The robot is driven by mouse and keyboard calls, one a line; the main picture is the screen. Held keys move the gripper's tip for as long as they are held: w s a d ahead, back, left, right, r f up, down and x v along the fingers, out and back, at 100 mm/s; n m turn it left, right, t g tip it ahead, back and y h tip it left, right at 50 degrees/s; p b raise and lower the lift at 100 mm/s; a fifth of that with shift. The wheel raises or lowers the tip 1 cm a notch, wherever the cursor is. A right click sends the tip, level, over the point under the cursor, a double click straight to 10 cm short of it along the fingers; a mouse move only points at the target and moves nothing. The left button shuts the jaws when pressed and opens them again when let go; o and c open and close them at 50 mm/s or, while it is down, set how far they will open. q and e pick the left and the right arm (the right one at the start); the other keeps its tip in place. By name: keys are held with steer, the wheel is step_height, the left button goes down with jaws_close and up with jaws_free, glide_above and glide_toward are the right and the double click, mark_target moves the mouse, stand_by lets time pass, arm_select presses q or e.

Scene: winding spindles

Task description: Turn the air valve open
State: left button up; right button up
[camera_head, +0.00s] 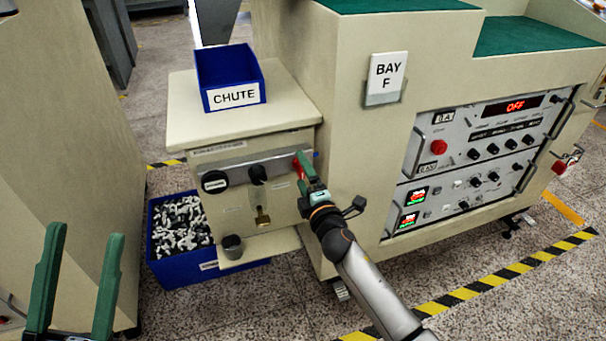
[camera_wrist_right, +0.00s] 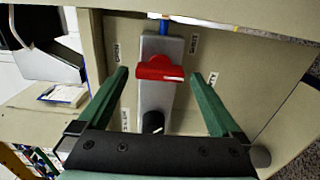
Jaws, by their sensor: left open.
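The air valve appears as a red handle (camera_wrist_right: 160,69) on a grey plate in the right wrist view. The handle lies crosswise to the plate, with a blue pipe (camera_wrist_right: 165,25) at the plate's end. In the head view only a sliver of the red handle (camera_head: 296,168) shows on the cabinet front. My right gripper (camera_wrist_right: 160,77) is open, its green fingers on either side of the handle with gaps showing. In the head view this gripper (camera_head: 304,165) is at the panel's right end and partly covers the valve. My left gripper (camera_head: 82,234) is open and empty at lower left.
A blue CHUTE bin (camera_head: 230,80) stands on the cabinet top. A blue crate of metal parts (camera_head: 163,268) is on the floor. The BAY F machine (camera_head: 375,150) stands close on the right.

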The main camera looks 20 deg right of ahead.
steer(key=shift+s, duration=0.5)
arm_select(q)
steer(key=shift+w+a+f+n+y+p, duration=0.15)
steer(key=shift+w+f+n+y+p, duration=0.1)
steer(key=shift+w+n+y+p, duration=0.6)
arm_select(e)
steer(key=s, duration=1.1)
steer(key=shift+s+d, duration=0.2)
steer(key=shift+s, duration=0.05)
arm_select(q)
steer(key=shift+s+r+m, duration=0.2)
steer(key=shift+s+m, duration=0.05)
steer(key=shift+m, duration=0.1)
